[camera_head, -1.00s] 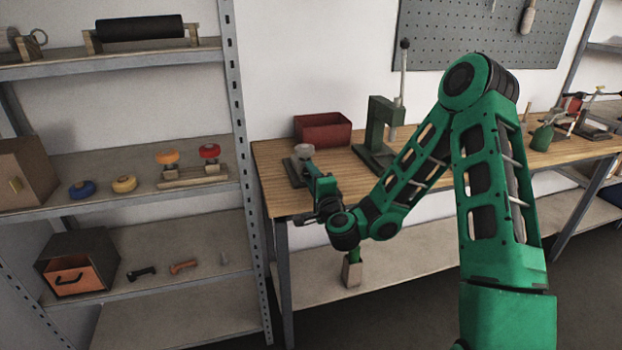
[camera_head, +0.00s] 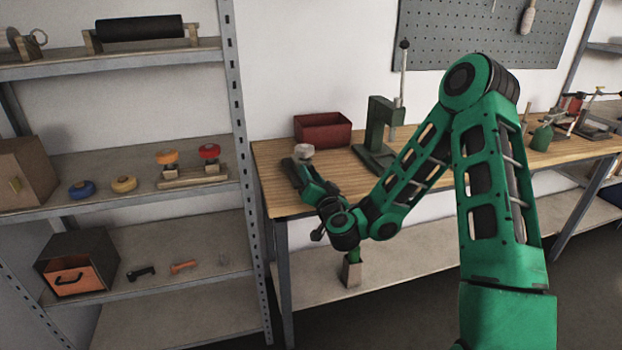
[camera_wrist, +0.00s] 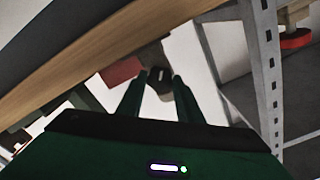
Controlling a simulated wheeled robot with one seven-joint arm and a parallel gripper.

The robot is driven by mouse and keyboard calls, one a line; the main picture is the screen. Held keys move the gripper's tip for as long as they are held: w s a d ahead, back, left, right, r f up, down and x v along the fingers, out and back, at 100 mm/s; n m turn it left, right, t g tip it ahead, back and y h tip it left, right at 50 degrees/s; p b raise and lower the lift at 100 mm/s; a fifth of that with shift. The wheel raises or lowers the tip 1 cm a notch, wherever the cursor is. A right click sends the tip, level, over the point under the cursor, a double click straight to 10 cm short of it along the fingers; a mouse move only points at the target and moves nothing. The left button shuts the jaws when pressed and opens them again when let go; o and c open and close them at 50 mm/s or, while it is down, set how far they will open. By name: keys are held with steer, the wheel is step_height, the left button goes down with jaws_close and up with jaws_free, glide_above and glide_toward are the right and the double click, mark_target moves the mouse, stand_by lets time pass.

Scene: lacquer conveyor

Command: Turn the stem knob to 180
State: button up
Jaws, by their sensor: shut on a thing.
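The stem knob (camera_head: 304,151) is a small pale knob on a dark fixture at the left end of the wooden workbench (camera_head: 268,160). My gripper (camera_head: 298,166) reaches it from the front, with the wrist low at the bench's front edge. In the wrist view my gripper (camera_wrist: 158,92) has its two green fingers on either side of the knob (camera_wrist: 159,80), which looks dark there with a white mark. The fingers are shut on it. The arm hides much of the fixture, and I cannot read the knob's angle.
A red bin (camera_head: 322,130) stands behind the knob, and a green lever press (camera_head: 380,130) to its right. A metal shelf rack (camera_head: 240,110) stands close on the left, with knobs and boxes on its shelves. The rack's post also shows in the wrist view (camera_wrist: 262,60).

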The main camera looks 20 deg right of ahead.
steer(key=n, duration=0.7)
steer(key=shift+a, duration=0.15)
stand_by(0.4)
steer(key=o, duration=1)
steer(key=shift+o, duration=0.2)
